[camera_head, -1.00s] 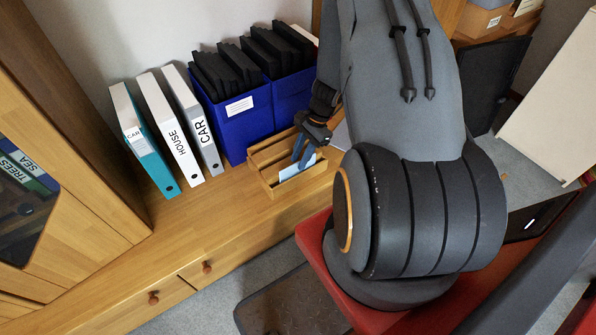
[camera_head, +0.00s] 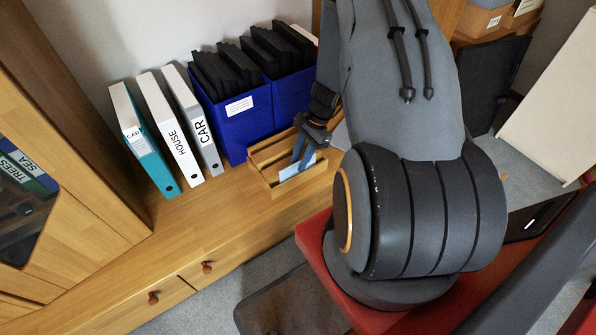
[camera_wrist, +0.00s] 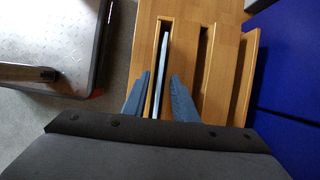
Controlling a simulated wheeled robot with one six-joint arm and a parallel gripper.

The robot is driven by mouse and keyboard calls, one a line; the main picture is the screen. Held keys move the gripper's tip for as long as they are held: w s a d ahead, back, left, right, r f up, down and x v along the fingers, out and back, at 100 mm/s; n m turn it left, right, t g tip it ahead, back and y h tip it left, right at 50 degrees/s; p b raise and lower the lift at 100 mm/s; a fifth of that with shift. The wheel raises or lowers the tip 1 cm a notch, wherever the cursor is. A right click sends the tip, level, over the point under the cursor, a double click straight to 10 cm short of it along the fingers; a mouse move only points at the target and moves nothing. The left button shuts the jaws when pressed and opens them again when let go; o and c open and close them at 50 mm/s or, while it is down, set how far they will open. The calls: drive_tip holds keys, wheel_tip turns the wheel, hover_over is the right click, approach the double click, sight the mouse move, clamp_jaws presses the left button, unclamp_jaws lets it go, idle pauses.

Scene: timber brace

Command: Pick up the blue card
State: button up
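The light blue card (camera_head: 295,170) stands on edge in a slot of the wooden holder (camera_head: 269,179) on the cabinet top. In the wrist view the card (camera_wrist: 160,75) is a thin upright strip seen edge-on, beside a wooden divider. My gripper (camera_head: 304,155) is over the holder, with its fingers down at the card. In the wrist view my gripper (camera_wrist: 158,98) is open, one blue-grey finger on each side of the card, with gaps showing. The lower part of the card is hidden in the slot.
Blue boxes of black folders (camera_head: 243,118) stand just behind the holder. Several binders (camera_head: 172,130) stand to the left. The cabinet top (camera_head: 215,215) is clear in front of the binders. A red surface (camera_head: 318,250) lies under my arm.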

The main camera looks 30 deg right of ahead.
drive_tip(key=shift+c, duration=0.2)
clamp_jaws()
